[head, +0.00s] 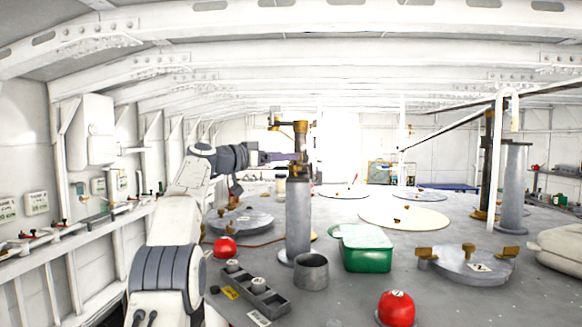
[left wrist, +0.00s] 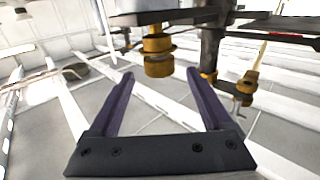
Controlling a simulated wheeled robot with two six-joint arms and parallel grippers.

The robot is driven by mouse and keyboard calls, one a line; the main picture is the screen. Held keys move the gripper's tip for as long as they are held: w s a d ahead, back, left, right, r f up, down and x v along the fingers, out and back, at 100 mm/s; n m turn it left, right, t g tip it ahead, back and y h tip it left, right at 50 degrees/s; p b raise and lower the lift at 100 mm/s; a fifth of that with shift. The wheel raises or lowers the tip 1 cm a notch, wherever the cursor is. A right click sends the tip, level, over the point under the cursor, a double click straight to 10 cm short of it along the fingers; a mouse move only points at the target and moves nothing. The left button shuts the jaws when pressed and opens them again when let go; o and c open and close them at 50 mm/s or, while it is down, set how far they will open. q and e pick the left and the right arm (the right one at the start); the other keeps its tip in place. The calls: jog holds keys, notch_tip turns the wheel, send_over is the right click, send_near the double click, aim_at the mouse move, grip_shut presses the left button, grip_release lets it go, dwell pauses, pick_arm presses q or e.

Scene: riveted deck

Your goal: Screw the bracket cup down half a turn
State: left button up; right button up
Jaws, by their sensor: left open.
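The bracket cup (head: 300,141) is a brass-coloured cylinder under a dark bracket arm, above a grey post (head: 298,215) in the head view. In the left wrist view the cup (left wrist: 158,56) hangs just ahead of the gap between the purple fingers, with a narrower neck and a wider lower part. My left gripper (head: 291,157) is open and points right, close to the cup. Contact with the cup does not show. My right gripper is out of view.
A grey cylinder (head: 311,271), a green box (head: 366,251) and a red dome (head: 397,308) stand on the deck near the post. A round hatch with brass clamps (head: 470,265) lies to the right. Another brass fitting (left wrist: 245,88) hangs right of the fingers.

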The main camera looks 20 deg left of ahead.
pick_arm(q)
jog(key=shift+b+v, duration=1.25)
jog(key=shift+v, duration=1.7)
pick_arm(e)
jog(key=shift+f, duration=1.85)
